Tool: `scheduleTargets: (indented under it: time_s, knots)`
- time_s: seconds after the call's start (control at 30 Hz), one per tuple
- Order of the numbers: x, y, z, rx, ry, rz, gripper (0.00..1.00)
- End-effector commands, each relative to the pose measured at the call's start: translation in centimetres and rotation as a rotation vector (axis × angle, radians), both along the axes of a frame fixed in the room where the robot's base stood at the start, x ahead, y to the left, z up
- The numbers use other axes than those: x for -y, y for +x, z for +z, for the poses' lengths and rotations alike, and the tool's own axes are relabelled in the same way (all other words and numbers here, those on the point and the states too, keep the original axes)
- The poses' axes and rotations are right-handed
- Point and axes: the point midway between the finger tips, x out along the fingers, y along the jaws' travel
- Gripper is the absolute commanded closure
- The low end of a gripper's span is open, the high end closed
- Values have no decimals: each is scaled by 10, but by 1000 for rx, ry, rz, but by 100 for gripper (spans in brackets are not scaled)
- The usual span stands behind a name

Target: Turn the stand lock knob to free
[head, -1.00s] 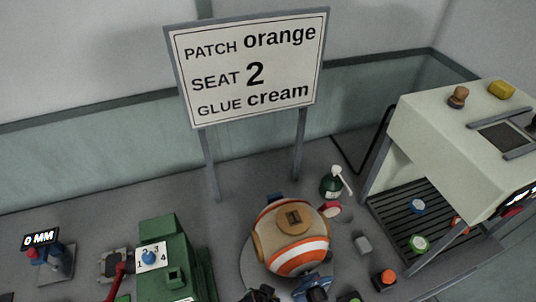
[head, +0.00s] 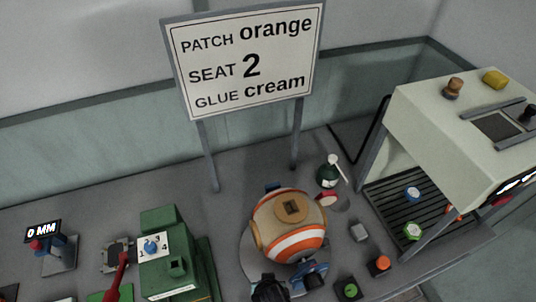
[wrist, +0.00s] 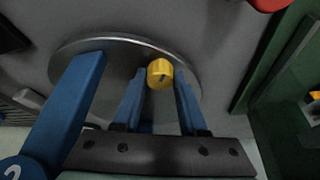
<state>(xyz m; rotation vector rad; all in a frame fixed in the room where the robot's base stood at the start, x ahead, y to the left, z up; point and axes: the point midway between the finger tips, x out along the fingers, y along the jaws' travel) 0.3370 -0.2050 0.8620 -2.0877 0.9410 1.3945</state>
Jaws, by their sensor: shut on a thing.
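The yellow lock knob (wrist: 160,73) sits at the edge of the round metal stand plate (wrist: 80,45) in the wrist view. It has a short dark mark on its face. My gripper (wrist: 160,78) has its two blue fingers on either side of the knob and is shut on it. In the head view, the striped orange, white and tan ball (head: 288,226) rests on the round grey stand (head: 249,250). The knob is not visible there. Dark and blue parts, seemingly of my arm, cover the front of the stand.
A wide blue bar (wrist: 68,112) stands left of my fingers in the wrist view. A green machine (head: 170,255) with a numbered dial is left of the stand.

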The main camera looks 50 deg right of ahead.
Motion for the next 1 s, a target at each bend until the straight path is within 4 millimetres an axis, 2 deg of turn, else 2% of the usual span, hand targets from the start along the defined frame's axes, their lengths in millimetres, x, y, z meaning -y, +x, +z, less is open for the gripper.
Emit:
scheduleTargets:
  time_s: [0.23, 0.27, 0.4, 0.43, 0.77, 1.0]
  knots:
    - [0, 0, 0, 1, -1, 0, 100]
    - [0, 0, 0, 1, -1, 0, 57]
    - [0, 0, 0, 1, 0, -1, 32]
    - [0, 0, 0, 1, 0, -1, 29]
    - [0, 0, 2, 0, 0, -1, 29]
    - [-7, -7, 23, 1, -1, 0, 29]
